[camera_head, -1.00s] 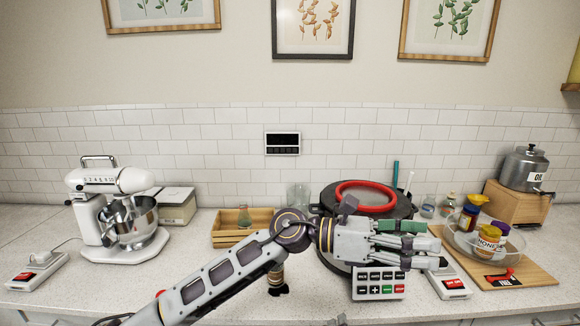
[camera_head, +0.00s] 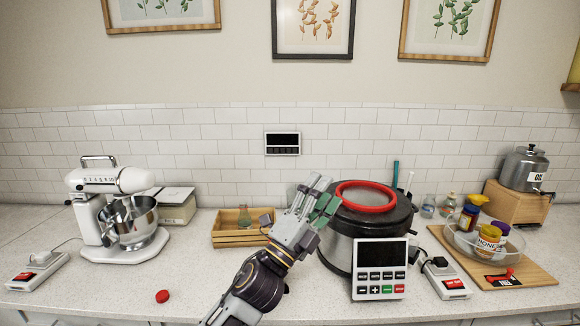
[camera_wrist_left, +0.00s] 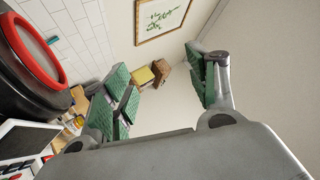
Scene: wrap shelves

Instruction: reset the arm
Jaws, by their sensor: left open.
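My left gripper (camera_head: 318,206) is raised in front of the counter, between the wooden box and the black pot. Its fingers point up and slightly right, and nothing is between them. In the left wrist view the green-padded fingers (camera_wrist_left: 165,92) stand apart, with wall and shelf visible between them. My left arm comes up from the bottom edge. My right gripper is not in view.
The black pot (camera_head: 341,225) with a red ring lid (camera_head: 366,196) stands just right of the gripper, with a keypad panel (camera_head: 379,283) before it. A stand mixer (camera_head: 118,182) is at left. A red cap (camera_head: 162,296) lies on the open front counter.

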